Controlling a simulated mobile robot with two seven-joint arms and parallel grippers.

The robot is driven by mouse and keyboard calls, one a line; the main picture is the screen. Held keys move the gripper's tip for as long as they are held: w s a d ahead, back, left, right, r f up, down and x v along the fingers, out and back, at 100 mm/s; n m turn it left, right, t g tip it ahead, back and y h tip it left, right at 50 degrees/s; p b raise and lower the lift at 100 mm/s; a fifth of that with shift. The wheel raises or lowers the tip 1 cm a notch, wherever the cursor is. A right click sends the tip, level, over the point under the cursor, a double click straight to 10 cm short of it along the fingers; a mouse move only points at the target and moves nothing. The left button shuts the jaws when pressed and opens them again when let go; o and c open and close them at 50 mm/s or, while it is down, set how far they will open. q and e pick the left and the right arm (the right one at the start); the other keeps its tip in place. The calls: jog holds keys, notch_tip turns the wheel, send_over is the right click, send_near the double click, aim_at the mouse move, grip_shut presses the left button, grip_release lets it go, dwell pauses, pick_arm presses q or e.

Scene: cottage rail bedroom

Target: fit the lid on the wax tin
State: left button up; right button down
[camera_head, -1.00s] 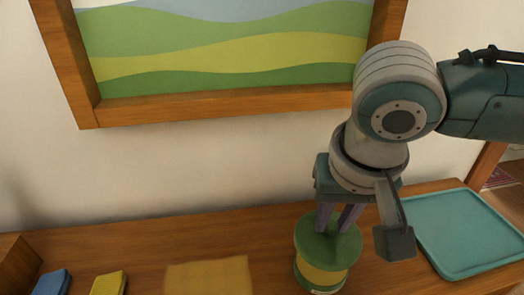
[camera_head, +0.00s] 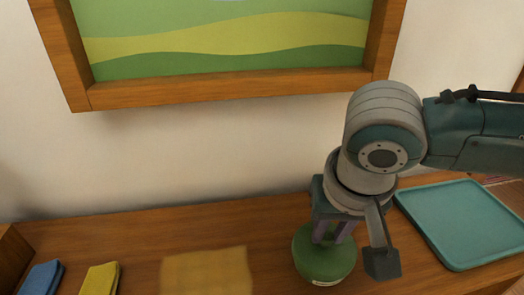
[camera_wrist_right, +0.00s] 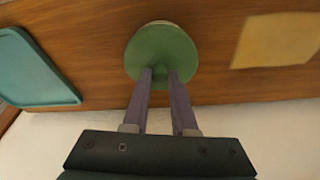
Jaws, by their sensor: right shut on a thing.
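The round green lid (camera_head: 322,246) is in my right gripper (camera_head: 332,237), whose fingers point down and are shut on its top middle. The lid lies directly over the wax tin (camera_head: 326,282) and hides almost all of it; only a pale label strip shows below the lid's front edge. No yellow shows between them. I cannot tell whether the lid is fully seated. In the right wrist view the lid (camera_wrist_right: 160,50) also covers the tin, with a sliver of pale label (camera_wrist_right: 163,22) at its far edge. My left gripper is out of view.
A teal tray (camera_head: 468,222) lies to the right on the wooden top (camera_head: 120,248). A tan cloth (camera_head: 205,272), a yellow sponge-like block (camera_head: 101,278) and a blue one (camera_head: 42,277) lie to the left. A framed picture (camera_head: 225,92) hangs on the wall behind.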

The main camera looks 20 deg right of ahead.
jog(key=shift+p, duration=0.3)
dwell(0.6)
jog(key=shift+p, duration=0.35)
dwell(0.5)
jog(key=shift+f, duration=0.35)
dwell(0.6)
jog(key=shift+f+p, duration=0.15)
jog(key=shift+p, duration=0.2)
jog(key=c, duration=0.6)
grip_release()
jog(key=shift+c, duration=0.2)
